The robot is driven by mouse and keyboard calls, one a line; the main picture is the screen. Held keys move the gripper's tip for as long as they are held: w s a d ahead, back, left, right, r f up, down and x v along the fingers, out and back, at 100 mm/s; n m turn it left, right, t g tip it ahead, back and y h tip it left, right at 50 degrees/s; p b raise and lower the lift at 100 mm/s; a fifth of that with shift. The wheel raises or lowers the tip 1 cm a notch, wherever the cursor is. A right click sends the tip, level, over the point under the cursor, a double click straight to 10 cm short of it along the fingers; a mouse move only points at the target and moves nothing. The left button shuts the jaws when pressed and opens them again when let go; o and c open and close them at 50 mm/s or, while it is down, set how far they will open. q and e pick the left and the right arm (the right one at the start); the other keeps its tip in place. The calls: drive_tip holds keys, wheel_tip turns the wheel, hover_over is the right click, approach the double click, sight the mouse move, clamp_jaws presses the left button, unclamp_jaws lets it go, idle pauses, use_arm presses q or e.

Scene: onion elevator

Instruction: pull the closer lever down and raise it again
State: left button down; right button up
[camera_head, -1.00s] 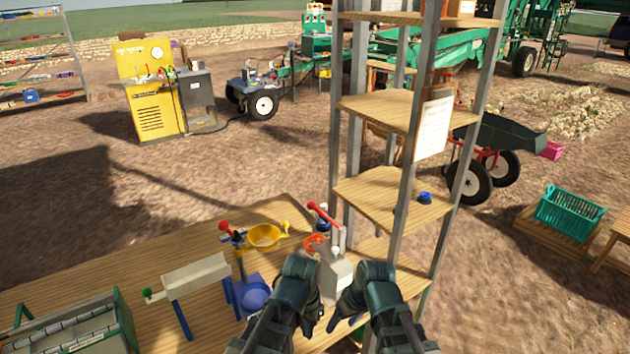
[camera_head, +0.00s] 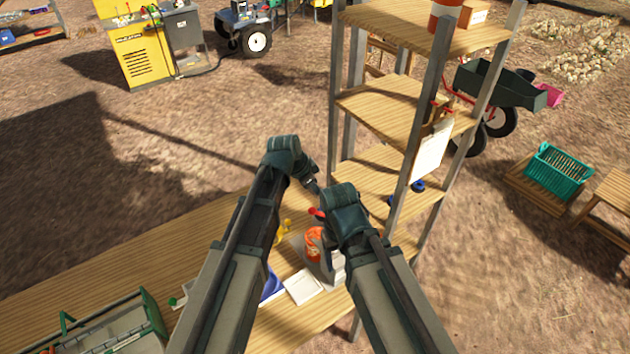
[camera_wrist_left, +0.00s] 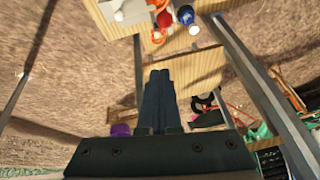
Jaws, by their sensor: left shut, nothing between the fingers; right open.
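A red lever handle (camera_head: 317,213) shows as a small piece beside my right gripper's wrist. Its light grey box (camera_head: 333,268) stands on the wooden table, mostly behind my right arm. My left gripper (camera_head: 312,187) is shut and empty, up and slightly left of the red handle; whether it touches is unclear. In the left wrist view its closed fingers (camera_wrist_left: 158,80) point toward the table edge. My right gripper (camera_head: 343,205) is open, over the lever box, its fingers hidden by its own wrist. The second lever seen earlier on the left is hidden behind my left arm.
A tall shelf rack (camera_head: 390,110) stands close beside and behind the lever box. An orange object (camera_head: 314,245), a yellow piece (camera_head: 282,230) and a white tray (camera_head: 303,287) lie near it. A green-framed crate (camera_head: 110,325) is at the front left. The table's left part (camera_head: 140,260) is clear.

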use_arm(q)
drive_tip(key=w+f+b, duration=0.1)
drive_tip(key=f+b, duration=0.2)
drive_tip(key=w+f+b, duration=0.1)
drive_tip(key=f+b, duration=0.6)
drive_tip(key=b, duration=0.1)
drive_tip(key=shift+w+d+f, duration=0.1)
drive_tip(key=shift+w+f, duration=0.1)
drive_tip(key=shift+w, duration=0.2)
use_arm(e)
wheel_tip(320, 180, down, 10)
drive_tip(key=shift+f, duration=0.2)
drive_tip(key=shift+w+f, duration=0.1)
